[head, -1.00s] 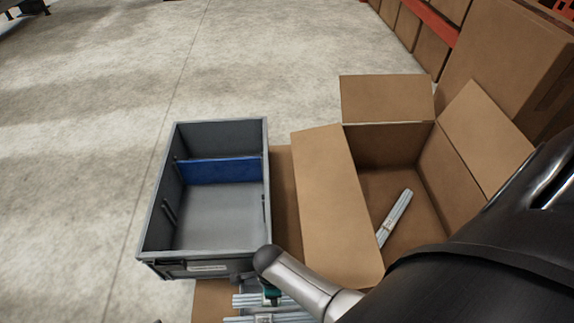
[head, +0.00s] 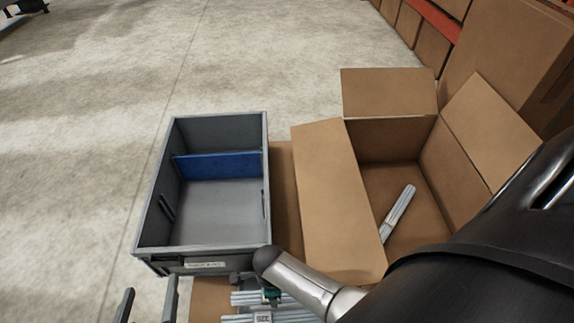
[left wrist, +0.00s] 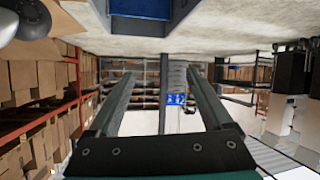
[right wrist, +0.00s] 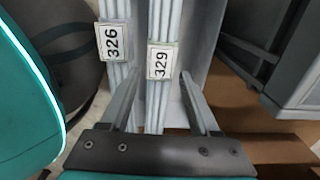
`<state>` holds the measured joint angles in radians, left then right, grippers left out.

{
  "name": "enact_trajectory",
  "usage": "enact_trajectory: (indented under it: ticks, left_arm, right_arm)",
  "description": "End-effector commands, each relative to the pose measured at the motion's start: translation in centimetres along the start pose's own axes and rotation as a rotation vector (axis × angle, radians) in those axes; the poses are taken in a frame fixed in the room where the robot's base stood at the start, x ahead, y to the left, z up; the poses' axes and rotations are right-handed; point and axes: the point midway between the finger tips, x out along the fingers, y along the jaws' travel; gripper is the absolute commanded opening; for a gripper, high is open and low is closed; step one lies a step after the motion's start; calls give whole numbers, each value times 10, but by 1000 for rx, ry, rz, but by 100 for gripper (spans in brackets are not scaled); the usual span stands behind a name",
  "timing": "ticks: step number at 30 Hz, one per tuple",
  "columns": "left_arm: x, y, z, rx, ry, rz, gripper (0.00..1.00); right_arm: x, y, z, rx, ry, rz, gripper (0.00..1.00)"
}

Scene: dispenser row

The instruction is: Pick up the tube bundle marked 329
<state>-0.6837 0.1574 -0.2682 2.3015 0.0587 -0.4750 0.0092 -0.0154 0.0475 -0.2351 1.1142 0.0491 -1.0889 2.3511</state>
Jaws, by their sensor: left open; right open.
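The tube bundle marked 329 (right wrist: 160,62) is a set of pale tubes with a white label, seen in the right wrist view. My right gripper (right wrist: 159,76) is open, with one finger on each side of this bundle. Whether the fingers touch it I cannot tell. The bundle marked 326 (right wrist: 112,42) lies just to its left. In the head view, pale bundles (head: 245,299) show at the bottom, partly covered by my right arm; their numbers are not legible there. My left gripper (head: 147,296) is open and empty at the bottom left; its fingers also show in the left wrist view (left wrist: 160,80).
A grey bin (head: 222,215) with a blue divider (head: 218,166) stands just beyond the bundles, empty. Right of it is an open cardboard box (head: 400,180) with a pale bundle (head: 398,212) inside. The concrete floor (head: 90,130) at left is clear.

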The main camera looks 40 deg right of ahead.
Motion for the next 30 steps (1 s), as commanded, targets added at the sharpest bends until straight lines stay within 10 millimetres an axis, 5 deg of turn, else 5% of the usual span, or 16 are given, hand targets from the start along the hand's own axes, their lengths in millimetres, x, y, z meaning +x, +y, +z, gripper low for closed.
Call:
enact_trajectory:
  ticks: [16,28,30]
  left_arm:
    - [-5,24,-12,-55,277,61,84]
    - [-8,26,-16,-63,314,67,84]
    - [-8,26,-16,-63,313,67,84]
  right_arm:
    - [20,-1,-1,0,1,-2,62]
    - [22,-1,-1,0,1,-1,62]
    - [22,-1,-1,0,1,-1,55]
